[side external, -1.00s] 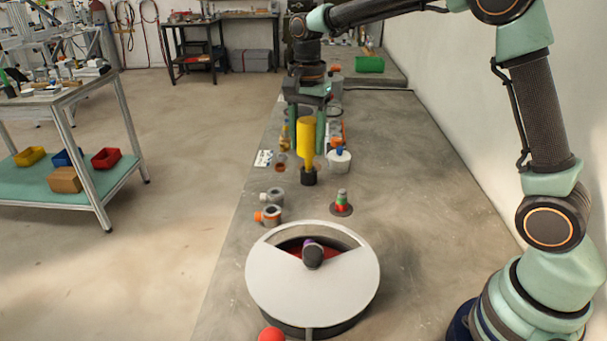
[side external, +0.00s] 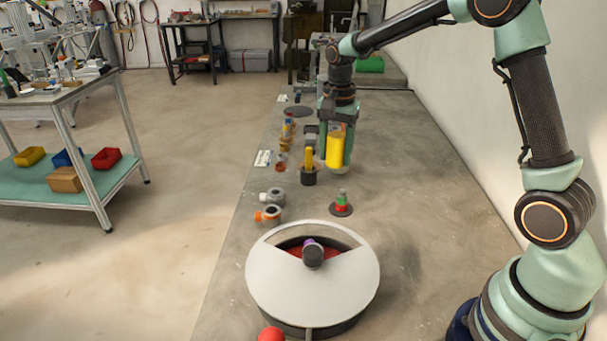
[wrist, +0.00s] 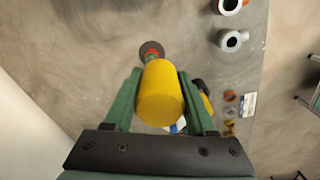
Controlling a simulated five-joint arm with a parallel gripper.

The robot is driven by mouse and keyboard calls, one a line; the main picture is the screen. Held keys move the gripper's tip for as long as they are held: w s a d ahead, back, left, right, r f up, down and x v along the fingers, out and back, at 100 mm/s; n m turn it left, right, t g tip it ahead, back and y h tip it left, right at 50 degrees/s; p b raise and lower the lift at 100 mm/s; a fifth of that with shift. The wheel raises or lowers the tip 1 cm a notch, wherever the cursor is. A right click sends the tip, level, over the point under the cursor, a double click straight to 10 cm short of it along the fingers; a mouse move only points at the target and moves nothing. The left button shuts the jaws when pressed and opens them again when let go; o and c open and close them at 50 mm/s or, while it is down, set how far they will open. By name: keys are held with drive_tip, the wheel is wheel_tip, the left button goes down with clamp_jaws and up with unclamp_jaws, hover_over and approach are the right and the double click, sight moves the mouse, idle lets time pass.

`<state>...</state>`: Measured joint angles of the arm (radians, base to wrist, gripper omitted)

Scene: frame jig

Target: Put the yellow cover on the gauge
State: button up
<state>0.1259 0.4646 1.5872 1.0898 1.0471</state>
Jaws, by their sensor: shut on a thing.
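My gripper (side external: 336,158) is shut on the yellow cover (side external: 335,146), a plain cylinder held clear of the bench. In the wrist view the cover (wrist: 160,95) sits between the two green fingers. A slim yellow post (side external: 308,158) stands upright in a black base (side external: 309,178), just left of the cover in the side view. A small red and green post (side external: 341,200) stands on a dark disc, nearer the side camera. It also shows beyond the cover in the wrist view (wrist: 151,50). I cannot tell which of these posts is the gauge.
A large round white-topped drum (side external: 270,290) fills the near bench. Small jars (side external: 281,161) and a white card (side external: 263,158) lie farther back. The bench right of the red and green post is clear.

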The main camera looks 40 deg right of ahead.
sight(342, 191)
drive_tip(key=shift+s+d+f, duration=0.25)
drive_tip(key=shift+d+f, duration=0.35)
drive_tip(key=shift+f, duration=0.05)
drive_tip(key=shift+s+d+f, duration=0.2)
drive_tip(key=shift+d+f, duration=0.4)
drive_tip(key=shift+f, duration=2.3)
drive_tip(key=shift+f, duration=0.15)
drive_tip(key=shift+f, duration=3.35)
drive_tip(key=o, duration=1.4)
drive_tip(key=shift+o, duration=0.4)
